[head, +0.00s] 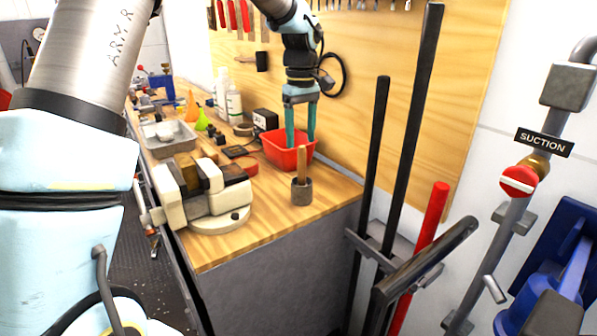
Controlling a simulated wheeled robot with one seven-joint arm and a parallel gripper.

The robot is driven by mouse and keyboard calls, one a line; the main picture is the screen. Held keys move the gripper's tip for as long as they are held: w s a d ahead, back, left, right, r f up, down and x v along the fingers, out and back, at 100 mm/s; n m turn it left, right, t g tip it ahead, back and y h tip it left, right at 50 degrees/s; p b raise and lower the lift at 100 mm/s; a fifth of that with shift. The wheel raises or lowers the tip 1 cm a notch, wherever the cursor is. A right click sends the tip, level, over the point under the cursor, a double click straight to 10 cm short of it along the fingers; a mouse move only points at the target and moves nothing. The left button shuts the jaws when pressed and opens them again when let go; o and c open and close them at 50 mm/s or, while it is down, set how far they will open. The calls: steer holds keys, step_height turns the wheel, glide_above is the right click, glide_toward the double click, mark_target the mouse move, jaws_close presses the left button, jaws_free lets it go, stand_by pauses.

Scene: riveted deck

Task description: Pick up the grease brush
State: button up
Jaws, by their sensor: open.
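An upright wooden handle (301,162) rises from a short grey cylinder (301,191) near the front right of the wooden bench; it may be the grease brush, but I cannot tell for sure. My gripper (300,142) points down with its two teal fingers apart and empty. In the picture the fingers overlap the red bin (277,153) and end about level with the top of the handle. I cannot tell how far behind or above the handle they are. The inside of the bin is mostly hidden.
A cream and dark vise (210,195) stands left of the handle. A metal tray (168,139), white bottles (234,104) and other small items crowd the bench behind. Tall dark bars (372,160) and a red bar (425,235) stand right of the bench.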

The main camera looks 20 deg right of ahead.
mark_target(301, 147)
steer(key=shift+w+d, duration=0.15)
steer(key=shift+w+f, duration=0.1)
steer(key=shift+f, duration=0.1)
step_height(301, 147, down, 5)
steer(key=shift+f+p, duration=0.1)
steer(key=shift+p, duration=0.55)
steer(key=shift+d+f+p, duration=0.15)
steer(key=shift+f+p, duration=1.1)
steer(key=shift+f, duration=1.4)
steer(key=shift+c, duration=0.4)
jaws_close()
